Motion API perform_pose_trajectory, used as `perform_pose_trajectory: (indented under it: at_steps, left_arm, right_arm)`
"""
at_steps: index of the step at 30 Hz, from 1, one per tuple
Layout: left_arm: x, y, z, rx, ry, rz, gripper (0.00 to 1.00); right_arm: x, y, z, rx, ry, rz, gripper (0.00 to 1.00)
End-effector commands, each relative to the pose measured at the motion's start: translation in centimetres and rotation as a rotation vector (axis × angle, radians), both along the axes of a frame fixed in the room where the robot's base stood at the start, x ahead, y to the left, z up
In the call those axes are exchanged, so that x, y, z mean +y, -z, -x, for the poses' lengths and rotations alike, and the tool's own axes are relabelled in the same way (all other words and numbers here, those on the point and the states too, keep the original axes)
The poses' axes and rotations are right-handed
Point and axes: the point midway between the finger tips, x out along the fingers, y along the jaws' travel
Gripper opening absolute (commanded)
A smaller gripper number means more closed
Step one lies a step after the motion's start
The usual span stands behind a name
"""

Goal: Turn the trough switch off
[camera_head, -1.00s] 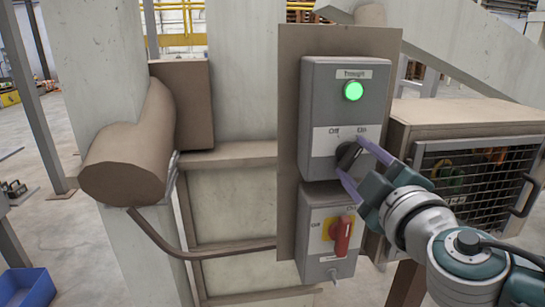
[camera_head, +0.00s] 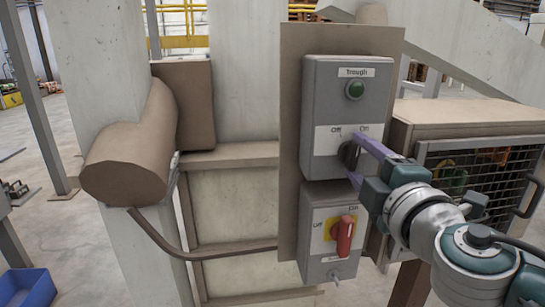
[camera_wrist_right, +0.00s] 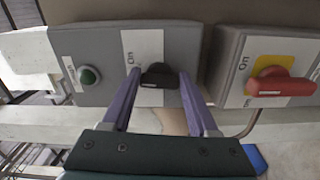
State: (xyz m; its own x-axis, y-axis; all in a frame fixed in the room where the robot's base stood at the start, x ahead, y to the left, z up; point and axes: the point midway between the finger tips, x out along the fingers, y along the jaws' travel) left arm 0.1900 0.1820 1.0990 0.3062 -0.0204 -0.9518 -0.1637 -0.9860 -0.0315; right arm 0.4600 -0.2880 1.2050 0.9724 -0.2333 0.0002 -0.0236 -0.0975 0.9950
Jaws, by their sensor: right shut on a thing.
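The trough switch is a black rotary knob (camera_head: 348,154) on the grey box labelled Trough (camera_head: 318,95), with Off at its upper left and On at its upper right. The green lamp (camera_head: 355,90) above it is dark. My right gripper (camera_head: 354,157) comes from the right with its purple fingers on either side of the knob, shut on it. The right wrist view also shows the knob (camera_wrist_right: 159,76) between the fingers, and the unlit lamp (camera_wrist_right: 88,76). The knob's exact pointing is partly hidden by the fingers. My left gripper is not in view.
A second grey box with a red handle (camera_head: 343,236) on a yellow plate sits just below. A caged brown housing (camera_head: 455,120) stands close on the right, behind my right arm. A brown pipe and post are at left.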

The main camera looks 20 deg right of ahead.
Motion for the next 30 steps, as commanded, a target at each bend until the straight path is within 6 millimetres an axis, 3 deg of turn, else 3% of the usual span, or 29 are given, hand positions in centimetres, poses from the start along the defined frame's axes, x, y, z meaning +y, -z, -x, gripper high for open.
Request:
perform_pose_trajectory:
  at_steps: [15,30]
  left_arm:
    - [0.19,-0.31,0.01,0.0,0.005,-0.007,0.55]
    - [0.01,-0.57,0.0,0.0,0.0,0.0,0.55]
  right_arm:
    - [0.01,-0.34,-0.01,0.103,0.001,0.435,0.04]
    - [0.04,-0.37,-0.03,0.147,0.001,0.615,0.04]
